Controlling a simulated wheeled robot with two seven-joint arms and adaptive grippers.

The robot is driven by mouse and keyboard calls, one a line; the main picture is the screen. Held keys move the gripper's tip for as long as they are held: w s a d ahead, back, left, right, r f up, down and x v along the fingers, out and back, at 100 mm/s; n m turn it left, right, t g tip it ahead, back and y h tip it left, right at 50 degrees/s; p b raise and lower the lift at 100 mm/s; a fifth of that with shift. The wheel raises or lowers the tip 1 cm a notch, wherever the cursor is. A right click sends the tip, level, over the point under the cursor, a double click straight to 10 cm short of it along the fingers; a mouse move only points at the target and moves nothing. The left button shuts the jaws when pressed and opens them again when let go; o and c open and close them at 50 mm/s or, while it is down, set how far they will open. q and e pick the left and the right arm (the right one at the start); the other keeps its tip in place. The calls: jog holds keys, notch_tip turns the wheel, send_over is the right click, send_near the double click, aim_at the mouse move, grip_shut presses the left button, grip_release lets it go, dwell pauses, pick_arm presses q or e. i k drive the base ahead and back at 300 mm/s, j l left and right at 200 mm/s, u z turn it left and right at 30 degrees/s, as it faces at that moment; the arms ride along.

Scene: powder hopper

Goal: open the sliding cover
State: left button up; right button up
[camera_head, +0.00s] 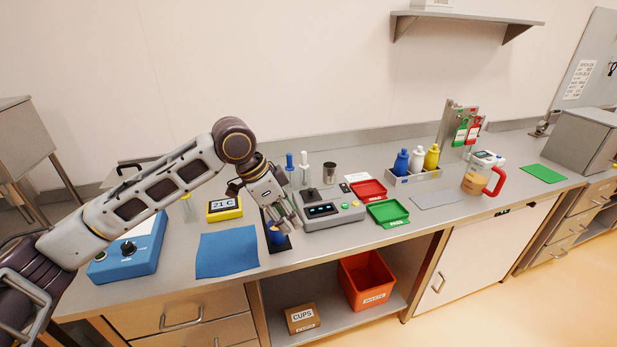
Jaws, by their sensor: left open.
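I cannot make out for certain which part is the sliding cover. A grey instrument (335,217) with a dark display and a dark raised piece on top stands at the middle of the counter. My left gripper (284,221) is open and points down just left of this instrument. Below its fingers is a small blue and orange item (277,237) on a black pad (279,247), partly hidden by the fingers; I cannot tell whether they touch it. A clear container with a red handle (475,184) and tan contents stands to the right. My right gripper is not in view.
A blue mat (227,255), a yellow display (225,207) and a blue device (127,262) lie to the left. Red (368,190) and green (388,213) trays sit right of the instrument. Bottles stand in a grey rack (416,177). The grey mat (436,200) is clear.

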aim_at(310, 195)
jog(key=i, duration=0.95)
